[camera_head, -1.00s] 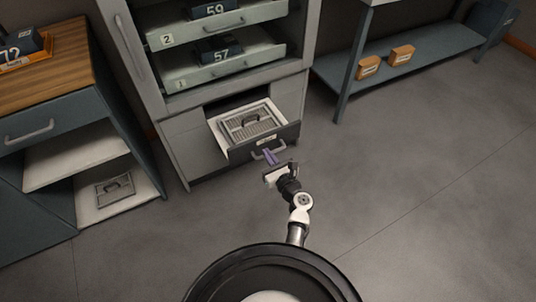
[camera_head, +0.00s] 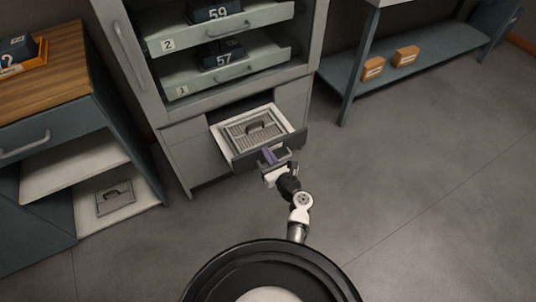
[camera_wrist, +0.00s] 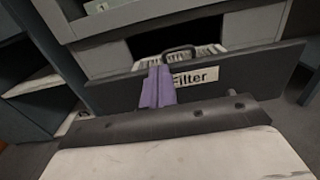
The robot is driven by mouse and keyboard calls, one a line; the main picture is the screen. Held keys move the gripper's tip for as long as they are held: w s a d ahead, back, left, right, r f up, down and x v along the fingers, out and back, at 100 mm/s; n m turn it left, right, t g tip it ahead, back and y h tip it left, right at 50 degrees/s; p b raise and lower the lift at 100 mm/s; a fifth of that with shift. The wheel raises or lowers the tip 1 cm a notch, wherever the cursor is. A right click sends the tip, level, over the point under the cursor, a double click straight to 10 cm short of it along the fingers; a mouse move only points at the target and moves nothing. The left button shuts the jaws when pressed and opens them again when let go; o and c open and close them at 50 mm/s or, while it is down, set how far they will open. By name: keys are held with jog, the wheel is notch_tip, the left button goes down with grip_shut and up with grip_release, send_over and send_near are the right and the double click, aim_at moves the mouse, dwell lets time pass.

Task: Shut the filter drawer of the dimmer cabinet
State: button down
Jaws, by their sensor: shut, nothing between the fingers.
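The filter drawer (camera_head: 239,160) sticks out of the lower part of the grey dimmer cabinet (camera_head: 187,155). A grey filter (camera_head: 252,131) with a dark handle lies in its white tray. In the wrist view the dark drawer front (camera_wrist: 254,60) bears a label (camera_wrist: 208,76) reading "Filter". My gripper (camera_head: 268,157) is shut and empty, its purple fingers at the drawer front. In the wrist view the fingers (camera_wrist: 158,88) overlap the front just left of the label; I cannot tell whether they touch it. The drawer handle is mostly hidden behind my gripper.
Above are two pulled-out trays with dimmer packs, 59 (camera_head: 210,11) and 57 (camera_head: 222,55). A wooden-topped bench (camera_head: 45,65) stands left, with another filter (camera_head: 115,198) on its low shelf. A rack (camera_head: 430,62) with orange boxes stands right. Floor around me is clear.

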jog(key=b+x, duration=0.6)
jog(key=x, duration=1.7)
jog(key=shift+b, duration=0.3)
jog(key=shift+w+a, duration=0.25)
jog(key=shift+w, duration=0.25)
jog(key=shift+w+r, duration=0.1)
jog(key=shift+r, duration=0.25)
